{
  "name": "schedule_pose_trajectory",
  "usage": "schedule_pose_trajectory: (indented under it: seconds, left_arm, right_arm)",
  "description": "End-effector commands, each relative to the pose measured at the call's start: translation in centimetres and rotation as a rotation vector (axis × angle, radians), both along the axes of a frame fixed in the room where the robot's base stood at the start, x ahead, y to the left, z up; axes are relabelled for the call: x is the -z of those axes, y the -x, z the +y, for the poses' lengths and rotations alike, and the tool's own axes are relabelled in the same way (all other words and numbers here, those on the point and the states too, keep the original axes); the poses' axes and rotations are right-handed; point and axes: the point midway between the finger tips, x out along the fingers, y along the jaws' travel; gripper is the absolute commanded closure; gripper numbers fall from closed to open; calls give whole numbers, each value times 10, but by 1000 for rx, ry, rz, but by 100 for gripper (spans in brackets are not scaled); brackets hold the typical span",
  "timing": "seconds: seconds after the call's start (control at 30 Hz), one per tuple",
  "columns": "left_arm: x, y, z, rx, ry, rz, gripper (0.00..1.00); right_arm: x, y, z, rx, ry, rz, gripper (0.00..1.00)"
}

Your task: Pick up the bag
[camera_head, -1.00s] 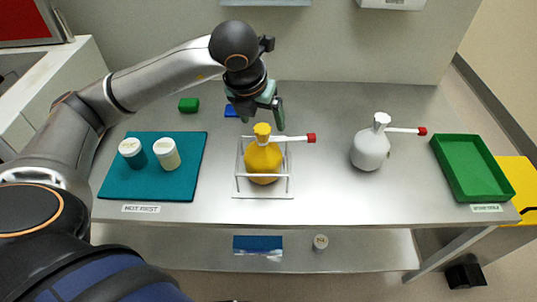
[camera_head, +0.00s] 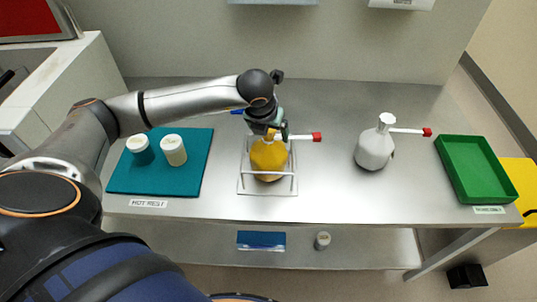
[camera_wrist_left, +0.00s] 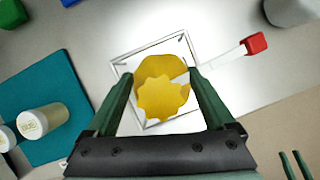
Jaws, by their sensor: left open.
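No plain bag shows; the closest thing is a yellow rounded container (camera_head: 268,158) with a ridged yellow cap (camera_wrist_left: 163,97). A side tube with a red end (camera_head: 317,137) points right. The container stands in a clear frame-like holder (camera_head: 292,186) on the steel table. My left gripper (camera_head: 273,133) is open at the container's top, hiding most of the cap in the head view. In the left wrist view its two green fingers (camera_wrist_left: 158,88) lie either side of the cap; contact cannot be told. Two dark green prongs (camera_wrist_left: 293,166) at the lower right may be my right gripper.
A teal mat (camera_head: 190,185) with two white-lidded jars (camera_head: 174,150) lies left. A white bottle (camera_head: 374,150) with a red-tipped tube stands right of the holder. A green tray (camera_head: 478,198) is at the far right. The table front between mat and tray is mostly clear.

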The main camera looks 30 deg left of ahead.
Motion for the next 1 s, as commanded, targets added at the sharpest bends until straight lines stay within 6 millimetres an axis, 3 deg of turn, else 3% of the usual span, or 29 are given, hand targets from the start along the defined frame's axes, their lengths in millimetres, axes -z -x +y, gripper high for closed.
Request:
schedule_pose_trajectory:
  seconds: [0.3, 1.0]
  left_arm:
    - [6, -3, 1, 0, 0, -1, 12]
    - [7, -1, 1, 1, 0, 4, 91]
  right_arm:
    - [0, 0, 0, -1, 1, 0, 48]
    - [0, 0, 0, -1, 1, 1, 48]
